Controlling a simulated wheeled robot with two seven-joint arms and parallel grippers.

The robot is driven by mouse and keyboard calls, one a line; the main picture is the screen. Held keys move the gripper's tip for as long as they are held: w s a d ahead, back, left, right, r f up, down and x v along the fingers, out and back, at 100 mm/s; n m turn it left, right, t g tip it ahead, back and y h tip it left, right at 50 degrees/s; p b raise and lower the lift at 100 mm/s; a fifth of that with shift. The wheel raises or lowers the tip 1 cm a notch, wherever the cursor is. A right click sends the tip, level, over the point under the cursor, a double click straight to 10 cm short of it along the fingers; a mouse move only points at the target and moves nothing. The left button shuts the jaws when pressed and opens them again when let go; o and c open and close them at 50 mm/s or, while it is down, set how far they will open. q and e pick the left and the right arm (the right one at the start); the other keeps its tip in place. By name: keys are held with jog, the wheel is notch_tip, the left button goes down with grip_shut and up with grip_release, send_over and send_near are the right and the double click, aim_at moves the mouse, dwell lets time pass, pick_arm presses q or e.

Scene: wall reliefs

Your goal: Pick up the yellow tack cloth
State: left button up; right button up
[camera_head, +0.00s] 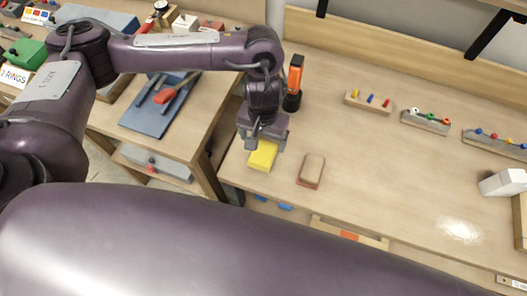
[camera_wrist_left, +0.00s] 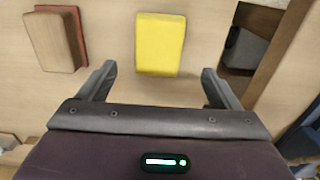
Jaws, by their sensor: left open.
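The yellow tack cloth (camera_head: 263,156) lies flat on the wooden bench near its left front corner. In the left wrist view the cloth (camera_wrist_left: 159,45) is a yellow block shape between and a little beyond the fingertips. My left gripper (camera_head: 262,142) is above the cloth, pointing down, and hides part of it in the head view. In the left wrist view its two fingers (camera_wrist_left: 158,82) are wide apart with nothing between them. The cloth is not held. My right gripper is not in view.
A sanding block (camera_head: 311,170) with a reddish base lies right of the cloth. An orange-and-black tool (camera_head: 293,84) stands behind the gripper. Small racks with coloured pegs (camera_head: 368,102) sit farther back. The bench edge is close by; open bench (camera_head: 400,170) lies to the right.

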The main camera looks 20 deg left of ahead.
pick_arm(q)
jog(key=shift+s+f, duration=0.1)
jog(key=shift+f, duration=0.45)
jog(key=f, duration=0.3)
jog(key=shift+s+d+f+b, duration=0.1)
jog(key=shift+s+f+b, duration=0.15)
jog(key=shift+b, duration=0.15)
jog(key=shift+f, duration=0.5)
jog(key=c, duration=1.1)
jog(key=shift+o, duration=0.2)
jog(key=shift+r, duration=0.1)
notch_tip(320, 180, up, 10)
jog(key=p, duration=0.3)
notch_tip(320, 180, up, 8)
send_over(263, 153)
jog(key=shift+r+p, duration=0.3)
jog(key=shift+r, duration=0.65)
